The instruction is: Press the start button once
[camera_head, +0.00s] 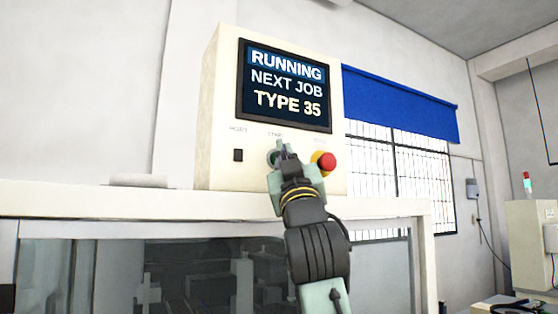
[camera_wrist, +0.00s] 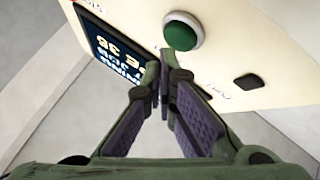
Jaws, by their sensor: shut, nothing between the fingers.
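The cream control box (camera_head: 222,120) has a dark screen (camera_head: 286,86) that reads RUNNING at the top and TYPE 35 at the bottom. The green start button (camera_head: 272,157) sits below the screen, partly hidden behind my gripper (camera_head: 283,150) in the head view. In the wrist view the round green button (camera_wrist: 180,31) shows whole in its pale ring, beyond the fingertips of my gripper (camera_wrist: 161,80). My gripper is shut and empty, its tips pointing toward the panel. In the wrist view the tips appear apart from the button.
A red stop button (camera_head: 325,162) is close to the right of my gripper. A black switch (camera_head: 238,155) is on the left of the panel; it also shows in the wrist view (camera_wrist: 248,81). The box stands on a white ledge (camera_head: 90,200) above a glazed enclosure.

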